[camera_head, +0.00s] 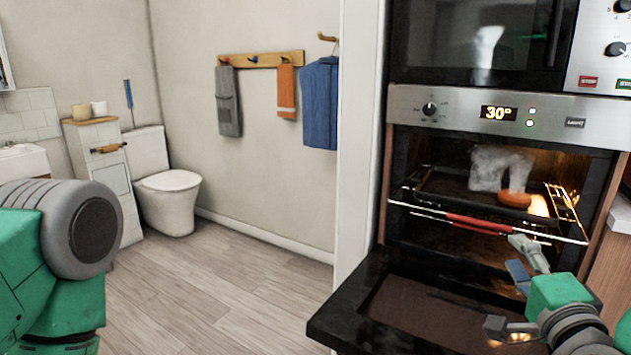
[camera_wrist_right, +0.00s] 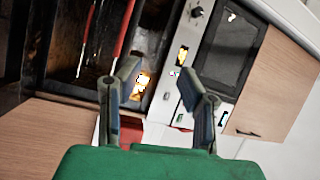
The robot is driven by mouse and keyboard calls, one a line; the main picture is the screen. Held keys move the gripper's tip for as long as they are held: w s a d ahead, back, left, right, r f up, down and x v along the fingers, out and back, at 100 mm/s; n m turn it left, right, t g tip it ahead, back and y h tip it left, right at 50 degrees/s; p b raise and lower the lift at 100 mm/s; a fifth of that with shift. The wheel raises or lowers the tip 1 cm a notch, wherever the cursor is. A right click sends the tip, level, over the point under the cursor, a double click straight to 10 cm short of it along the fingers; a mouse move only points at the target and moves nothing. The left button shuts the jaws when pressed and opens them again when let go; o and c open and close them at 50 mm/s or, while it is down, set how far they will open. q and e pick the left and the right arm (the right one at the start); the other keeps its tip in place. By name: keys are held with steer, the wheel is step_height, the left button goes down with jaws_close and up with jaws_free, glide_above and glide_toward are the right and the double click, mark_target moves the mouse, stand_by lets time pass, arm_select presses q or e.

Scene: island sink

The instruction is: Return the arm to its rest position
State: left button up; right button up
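My right gripper (camera_head: 522,260) is in front of the open oven (camera_head: 500,108), above the right side of its lowered door (camera_head: 345,310). In the right wrist view my right gripper (camera_wrist_right: 160,78) has its two fingers spread, with nothing held between them. A green and grey part of my left arm (camera_head: 60,250) fills the lower left of the head view. My left gripper is outside the picture.
Inside the oven, smoke and small flames rise by an orange-brown item (camera_head: 515,199) on a dark tray. A rack with a red bar (camera_head: 475,222) crosses the oven's front. A toilet (camera_head: 168,195) and a cabinet (camera_head: 105,170) stand far left. The wooden floor between is clear.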

steer(key=s+a+f+n+g+y, duration=0.1)
steer(key=s+a+f+n+g, duration=0.15)
steer(key=f, duration=0.45)
steer(key=s+a+f+n+g+y, duration=0.1)
steer(key=s+f+n+g, duration=0.2)
steer(key=f, duration=0.4)
steer(key=s+a+f+n+g+y, duration=0.1)
steer(key=s+f+n+g, duration=0.2)
steer(key=f, duration=0.5)
steer(key=s+f+n+g, duration=0.4)
steer(key=s+f, duration=0.3)
steer(key=s, duration=0.3)
steer(key=s+d+f+n+g+h+p, duration=0.1)
steer(key=s+f+n+g, duration=0.4)
steer(key=s, duration=0.5)
step_height(320, 180, down, 2)
steer(key=shift+g, duration=0.45)
